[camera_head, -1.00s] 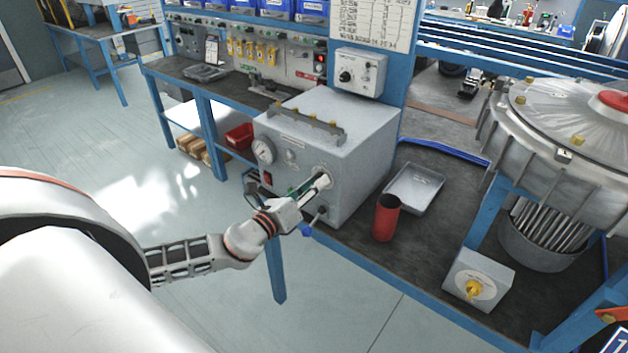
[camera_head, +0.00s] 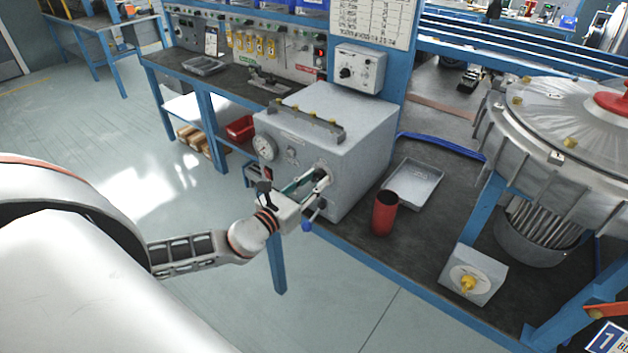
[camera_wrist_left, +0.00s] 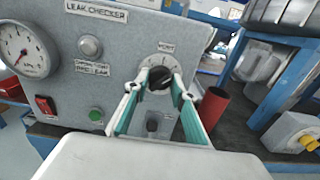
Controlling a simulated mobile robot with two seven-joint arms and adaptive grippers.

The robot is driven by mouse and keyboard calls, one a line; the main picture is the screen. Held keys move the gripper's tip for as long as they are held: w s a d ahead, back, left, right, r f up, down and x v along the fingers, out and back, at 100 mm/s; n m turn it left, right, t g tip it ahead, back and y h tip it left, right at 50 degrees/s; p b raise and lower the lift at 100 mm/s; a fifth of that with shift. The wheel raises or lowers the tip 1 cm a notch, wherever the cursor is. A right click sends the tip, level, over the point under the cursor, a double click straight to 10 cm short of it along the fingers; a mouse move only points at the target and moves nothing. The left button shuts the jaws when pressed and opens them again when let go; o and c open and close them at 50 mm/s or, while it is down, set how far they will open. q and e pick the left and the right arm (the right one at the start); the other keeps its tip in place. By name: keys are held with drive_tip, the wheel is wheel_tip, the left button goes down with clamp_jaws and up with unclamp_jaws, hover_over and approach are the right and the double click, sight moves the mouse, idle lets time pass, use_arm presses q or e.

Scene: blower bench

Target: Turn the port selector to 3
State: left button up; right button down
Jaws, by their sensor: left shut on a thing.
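The grey leak checker (camera_head: 350,135) stands on the bench, and its front also shows in the left wrist view (camera_wrist_left: 115,40). Its port selector is a black knob (camera_wrist_left: 159,79) on a pale round dial labelled PORT. My left gripper (camera_head: 321,178) is shut on this knob, with one fingertip on each side of it in the left wrist view (camera_wrist_left: 157,86). The dial numbers are too small to read, so I cannot tell the setting. In the head view the fingers hide most of the knob. My right gripper is not in view.
A red cup (camera_head: 385,213) and a grey tray (camera_head: 416,186) stand right of the leak checker. A grey box with a yellow knob (camera_head: 467,284) sits near the bench's front edge. A pressure gauge (camera_wrist_left: 27,50) and red switch (camera_wrist_left: 46,105) are on the panel's left.

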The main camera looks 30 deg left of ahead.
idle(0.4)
use_arm(q)
drive_tip(key=o, duration=1.1)
drive_tip(key=s, duration=0.8)
drive_tip(key=s+a, duration=0.1)
drive_tip(key=s, duration=0.3)
